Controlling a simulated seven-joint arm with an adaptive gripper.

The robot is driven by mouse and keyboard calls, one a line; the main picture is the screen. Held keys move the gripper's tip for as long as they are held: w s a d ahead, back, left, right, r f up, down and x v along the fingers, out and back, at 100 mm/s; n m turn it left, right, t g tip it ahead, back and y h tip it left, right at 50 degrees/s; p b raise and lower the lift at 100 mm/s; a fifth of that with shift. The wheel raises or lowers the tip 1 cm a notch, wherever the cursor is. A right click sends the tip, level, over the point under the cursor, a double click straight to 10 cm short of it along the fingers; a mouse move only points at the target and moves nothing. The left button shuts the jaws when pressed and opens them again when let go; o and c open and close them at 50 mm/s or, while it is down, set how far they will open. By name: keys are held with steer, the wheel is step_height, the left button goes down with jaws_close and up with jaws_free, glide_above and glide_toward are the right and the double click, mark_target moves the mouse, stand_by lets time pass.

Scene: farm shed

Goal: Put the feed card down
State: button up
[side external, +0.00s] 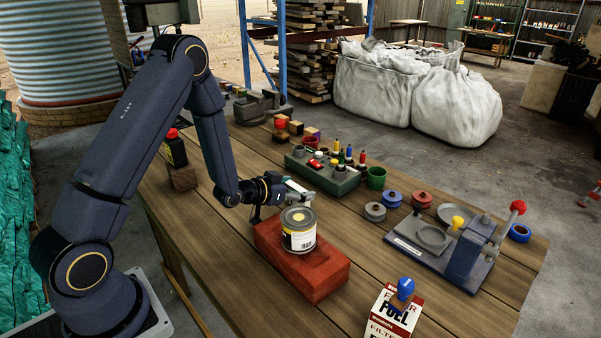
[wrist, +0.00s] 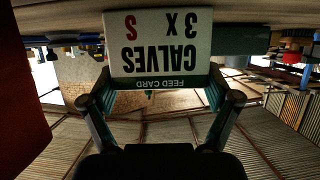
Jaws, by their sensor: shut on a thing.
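The feed card (wrist: 160,45) is white with a green band and reads "FEED CARD", "CALVES" and "3 X S", upside down in the wrist view. My gripper (wrist: 163,86) is shut on the card, with one finger at each side of its green-banded edge. In the side view my gripper (side external: 287,190) is low over the wooden table (side external: 205,225), behind the can and red brick. The pale card (side external: 299,187) shows only partly there. I cannot tell whether it touches the table.
A paint can (side external: 299,236) stands on the red brick (side external: 322,277), close in front of my gripper. A green tray (side external: 322,176) of small bottles lies just beyond. A blue press (side external: 465,250) stands at the right. Bare planks show left of the brick.

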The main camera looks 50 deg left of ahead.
mark_target(296, 187)
steer(key=shift+c, duration=0.4)
steer(key=shift+r, duration=0.1)
step_height(296, 187, up, 9)
steer(key=shift+a+f, duration=0.1)
steer(key=s+a+r+n+g+y, duration=0.15)
steer(key=a+n+y, duration=0.3)
steer(key=a, duration=1.05)
steer(key=a+r+n+g+y, duration=0.15)
steer(key=a+n+y, duration=0.3)
steer(key=a, duration=1.15)
steer(key=shift+g+y, duration=0.3)
steer(key=shift+g, duration=0.2)
steer(key=shift+s+a+f, duration=0.25)
steer(key=shift+a+f, duration=0.05)
steer(key=shift+f, duration=1.65)
steer(key=shift+s+a+f, duration=0.25)
steer(key=shift+a+f, duration=0.05)
steer(key=shift+f, duration=1.65)
steer(key=shift+s+a+f, duration=0.25)
steer(key=shift+a+f, duration=0.05)
steer(key=shift+f, duration=1.65)
